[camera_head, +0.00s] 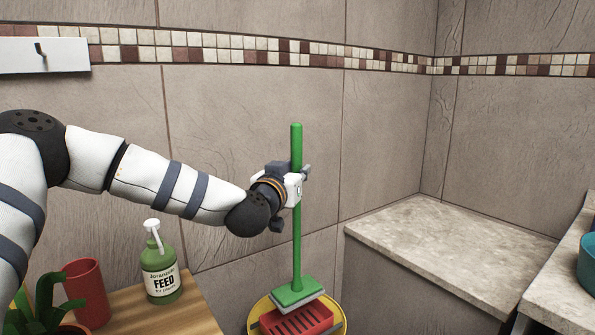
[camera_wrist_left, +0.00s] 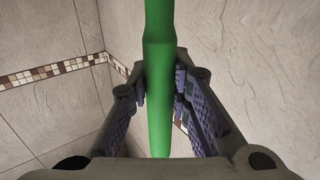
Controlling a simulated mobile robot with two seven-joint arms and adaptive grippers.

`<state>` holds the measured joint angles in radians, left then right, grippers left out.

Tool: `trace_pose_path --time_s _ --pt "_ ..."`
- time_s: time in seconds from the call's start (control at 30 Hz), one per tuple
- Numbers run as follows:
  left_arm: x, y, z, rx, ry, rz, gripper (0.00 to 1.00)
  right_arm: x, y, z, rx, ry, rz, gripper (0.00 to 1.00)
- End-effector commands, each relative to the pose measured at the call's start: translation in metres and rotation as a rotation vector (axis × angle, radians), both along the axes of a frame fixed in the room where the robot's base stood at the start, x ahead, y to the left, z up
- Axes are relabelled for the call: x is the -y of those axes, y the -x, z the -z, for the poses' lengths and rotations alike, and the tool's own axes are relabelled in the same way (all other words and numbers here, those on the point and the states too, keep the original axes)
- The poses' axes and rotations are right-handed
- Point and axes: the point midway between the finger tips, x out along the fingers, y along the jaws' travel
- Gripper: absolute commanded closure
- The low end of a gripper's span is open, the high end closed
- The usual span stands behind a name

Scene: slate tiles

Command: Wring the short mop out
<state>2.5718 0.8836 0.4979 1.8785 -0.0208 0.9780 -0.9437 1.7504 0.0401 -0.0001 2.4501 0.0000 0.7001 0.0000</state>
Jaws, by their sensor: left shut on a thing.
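The short mop (camera_head: 297,235) has a green handle and a flat green head (camera_head: 298,291) with a pale pad under it. It stands nearly upright. My left gripper (camera_head: 297,187) is shut on the upper part of the handle. In the left wrist view the handle (camera_wrist_left: 159,75) runs between the two purple-padded fingers (camera_wrist_left: 162,95). The mop head is over a red slotted wringer (camera_head: 297,321) in a yellow bucket (camera_head: 256,317). I cannot tell whether the pad touches the wringer. The bucket's lower part is cut off. My right gripper is not in view.
A wooden table (camera_head: 190,318) at lower left holds a green pump bottle (camera_head: 161,275), a red cup (camera_head: 87,293) and a plant (camera_head: 45,305). A stone-topped ledge (camera_head: 450,250) stands right of the bucket. A teal bowl (camera_head: 587,264) is at the right edge. A tiled wall is behind.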

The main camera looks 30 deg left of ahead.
Motion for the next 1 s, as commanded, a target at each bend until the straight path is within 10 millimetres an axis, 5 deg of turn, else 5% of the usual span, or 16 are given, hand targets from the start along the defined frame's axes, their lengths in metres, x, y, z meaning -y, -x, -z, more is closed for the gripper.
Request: trace_pose_path --time_s 0.03,0.13,0.6,1.0 --pt "0.0 -0.002 0.019 -0.014 0.0 -0.001 1.0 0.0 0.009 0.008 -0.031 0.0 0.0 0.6" --pt "-0.001 -0.003 0.034 -0.017 0.002 -0.001 1.0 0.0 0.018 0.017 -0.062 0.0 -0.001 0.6" --pt "0.0 -0.001 0.085 -0.006 -0.002 0.0 1.0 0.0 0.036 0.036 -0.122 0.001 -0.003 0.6" --pt "0.0 -0.001 0.101 0.001 -0.001 -0.001 1.0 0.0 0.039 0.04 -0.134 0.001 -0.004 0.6"
